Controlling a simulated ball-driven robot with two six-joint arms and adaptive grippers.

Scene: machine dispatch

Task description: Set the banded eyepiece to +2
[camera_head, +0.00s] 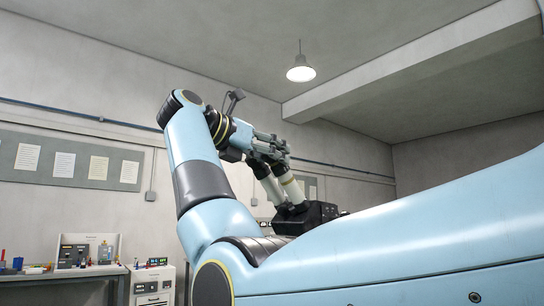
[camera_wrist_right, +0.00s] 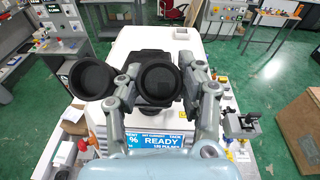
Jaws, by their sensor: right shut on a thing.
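In the head view two pale eyepiece tubes rise side by side from a dark head; the banded eyepiece (camera_head: 294,189) on the right carries a yellowish ring near its top. The other eyepiece (camera_head: 272,190) is on the left. My right gripper (camera_head: 272,155) is at their upper ends. In the right wrist view my right gripper (camera_wrist_right: 162,84) has its fingers on both sides of the right-hand dark eyecup, shut on it. The other eyecup (camera_wrist_right: 90,78) is outside the left finger. The band and any scale marks are hidden there. My left gripper is out of view.
A blue READY display (camera_wrist_right: 160,142) lies below the eyecups on the white machine. A workbench (camera_wrist_right: 62,48) stands at the left and a cardboard box (camera_wrist_right: 298,130) at the right.

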